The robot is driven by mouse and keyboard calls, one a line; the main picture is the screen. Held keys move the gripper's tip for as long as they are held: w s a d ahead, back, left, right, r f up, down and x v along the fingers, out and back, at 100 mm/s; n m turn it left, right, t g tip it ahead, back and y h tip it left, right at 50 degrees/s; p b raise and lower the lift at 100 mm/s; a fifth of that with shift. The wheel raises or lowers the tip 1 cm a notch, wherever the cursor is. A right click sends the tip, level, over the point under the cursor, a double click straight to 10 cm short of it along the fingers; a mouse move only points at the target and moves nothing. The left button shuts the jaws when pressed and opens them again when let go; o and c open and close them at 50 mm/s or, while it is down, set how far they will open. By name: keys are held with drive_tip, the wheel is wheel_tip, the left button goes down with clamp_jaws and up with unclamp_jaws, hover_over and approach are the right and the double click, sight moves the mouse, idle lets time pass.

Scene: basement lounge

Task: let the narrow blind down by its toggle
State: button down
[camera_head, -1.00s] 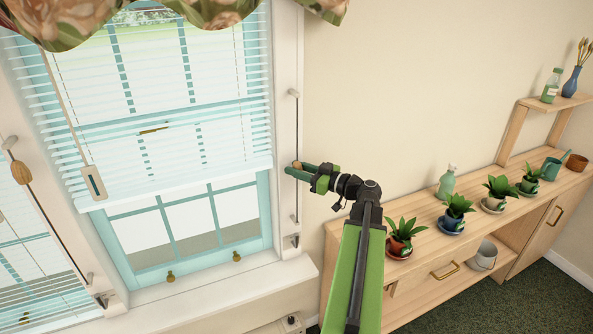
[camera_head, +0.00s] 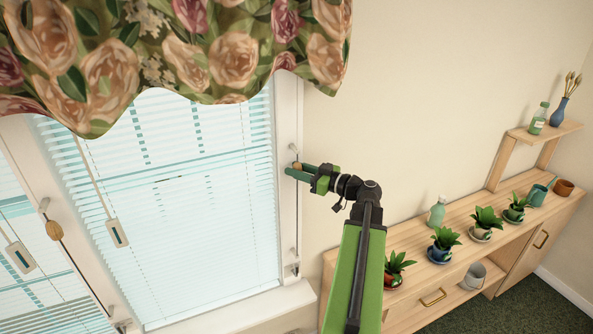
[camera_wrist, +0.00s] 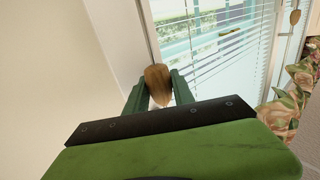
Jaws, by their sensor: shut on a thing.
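My gripper (camera_head: 298,170) is shut on a wooden toggle (camera_head: 297,165) at the right side of the window. The wrist view shows the toggle (camera_wrist: 158,84) between my green fingers (camera_wrist: 158,94). It sits just below the upper fitting (camera_head: 294,148) of the cord run on the white frame. The blind (camera_head: 190,225) beside it has light slats and hangs down to about the sill, covering the panes. Its top is hidden by the floral valance. A second blind (camera_head: 55,300) shows only in part at the left, so I cannot compare their widths.
Another wooden toggle (camera_head: 54,230) hangs at the left post, and a pale tag (camera_head: 117,233) hangs before the blind. The window sill (camera_head: 240,312) juts out below. A wooden cabinet (camera_head: 420,270) with several potted plants stands right of my arm.

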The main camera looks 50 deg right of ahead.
drive_tip(key=c, duration=1.3)
unclamp_jaws()
drive_tip(key=shift+r, duration=0.25)
drive_tip(key=shift+c, duration=0.2)
drive_tip(key=v, duration=1.7)
drive_tip(key=shift+s, duration=0.25)
drive_tip(key=shift+w, duration=0.1)
